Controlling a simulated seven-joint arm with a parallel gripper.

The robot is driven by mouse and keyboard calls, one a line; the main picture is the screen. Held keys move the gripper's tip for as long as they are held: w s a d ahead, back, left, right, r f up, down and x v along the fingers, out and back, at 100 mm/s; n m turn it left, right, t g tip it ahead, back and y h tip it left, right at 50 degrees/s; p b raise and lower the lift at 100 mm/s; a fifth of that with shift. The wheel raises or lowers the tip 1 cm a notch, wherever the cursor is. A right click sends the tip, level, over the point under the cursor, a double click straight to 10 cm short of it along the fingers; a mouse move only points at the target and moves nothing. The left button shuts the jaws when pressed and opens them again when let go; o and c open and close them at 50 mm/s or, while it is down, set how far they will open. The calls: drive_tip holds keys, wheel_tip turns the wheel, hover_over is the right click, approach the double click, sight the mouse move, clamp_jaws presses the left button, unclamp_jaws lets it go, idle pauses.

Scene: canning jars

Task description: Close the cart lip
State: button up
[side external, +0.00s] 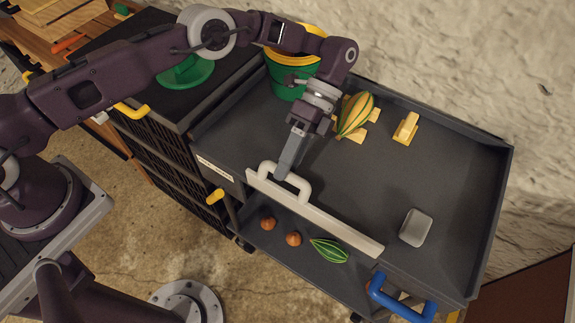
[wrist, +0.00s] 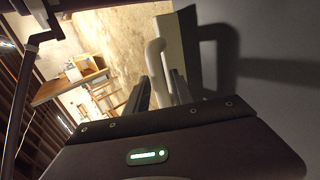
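The cart (side external: 448,165) is dark grey with a shallow top tray. A long cream lip (side external: 340,228) with a raised handle (side external: 303,186) runs along its near edge. Its exact tilt is hard to read. My gripper (side external: 284,177) points down at the handle, its fingertips overlapping the handle's bar. In the wrist view the pale handle (wrist: 155,62) passes between my two fingers (wrist: 160,92), one on each side. Whether they press on it or leave a small gap cannot be made out.
On the tray are a green bucket (side external: 284,80), a striped gourd (side external: 355,114) on a yellow stand, a yellow block (side external: 406,128) and a grey block (side external: 416,228). A striped green vegetable (side external: 329,250) and brown round items (side external: 293,239) lie below the lip. A blue handle (side external: 402,302) juts out front right.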

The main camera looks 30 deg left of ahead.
wheel_tip(320, 180, up, 9)
drive_tip(key=c, duration=0.3)
drive_tip(key=r+m+t, duration=0.1)
drive_tip(key=m, duration=0.1)
drive_tip(key=s+m, duration=0.1)
drive_tip(key=m, duration=0.1)
drive_tip(key=r+m+t, duration=0.1)
drive_tip(key=m, duration=0.1)
drive_tip(key=shift+s+d+r+t, duration=0.15)
drive_tip(key=shift+r+t, duration=0.15)
drive_tip(key=shift+r, duration=0.05)
clamp_jaws()
drive_tip(key=s+r+m+t, duration=0.3)
drive_tip(key=s+m+t, duration=0.1)
drive_tip(key=m, duration=0.7)
wheel_tip(320, 180, down, 12)
drive_tip(key=w+m, duration=0.1)
